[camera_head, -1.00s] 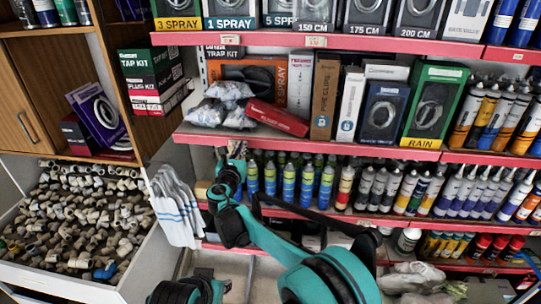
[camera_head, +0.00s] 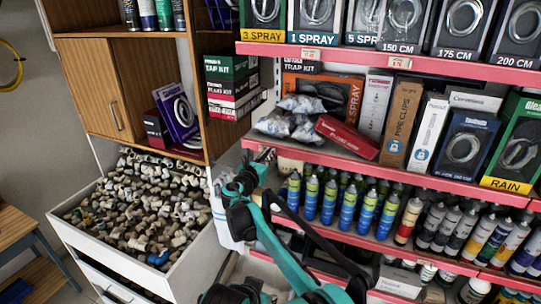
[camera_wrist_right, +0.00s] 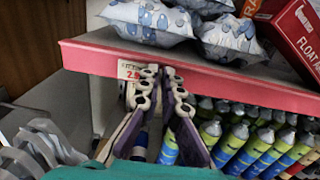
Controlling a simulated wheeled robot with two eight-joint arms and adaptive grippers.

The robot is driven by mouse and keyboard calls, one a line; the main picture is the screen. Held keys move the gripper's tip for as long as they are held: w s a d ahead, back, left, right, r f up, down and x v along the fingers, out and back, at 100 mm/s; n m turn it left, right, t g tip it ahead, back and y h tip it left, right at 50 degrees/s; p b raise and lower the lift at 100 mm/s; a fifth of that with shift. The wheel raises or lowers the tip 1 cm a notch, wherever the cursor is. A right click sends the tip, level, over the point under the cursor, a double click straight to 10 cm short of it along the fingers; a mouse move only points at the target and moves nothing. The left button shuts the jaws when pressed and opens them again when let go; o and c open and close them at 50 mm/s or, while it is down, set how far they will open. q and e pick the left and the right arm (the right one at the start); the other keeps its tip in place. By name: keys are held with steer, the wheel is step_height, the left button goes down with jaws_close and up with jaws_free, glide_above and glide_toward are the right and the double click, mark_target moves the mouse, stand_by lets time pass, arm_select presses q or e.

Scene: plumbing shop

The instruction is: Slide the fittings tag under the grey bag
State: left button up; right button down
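The fittings tag (camera_wrist_right: 130,70) is a small white label with red digits on the left end of the pink shelf edge. Silver-grey bags with blue drops lie on the shelf above it, one at the upper left (camera_wrist_right: 150,20) and one further right (camera_wrist_right: 232,40); the head view shows the pile too (camera_head: 300,104). My right gripper (camera_wrist_right: 162,72) points at the shelf edge just right of the tag. Its fingertips stand a narrow gap apart with nothing visible between them, and the left one partly overlaps the tag's right side. Contact cannot be told. My left gripper is out of view.
A red box (camera_head: 347,137) lies right of the bags. Spray bottles (camera_head: 328,203) stand on the shelf below, close under the right gripper. A drawer of pipe fittings (camera_head: 150,215) is open at left. White hanging bags (camera_wrist_right: 40,145) are left of the gripper.

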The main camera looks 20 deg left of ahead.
steer(key=c, duration=1.7)
jaws_free()
step_height(320, 180, up, 10)
steer(key=shift+d, duration=0.1)
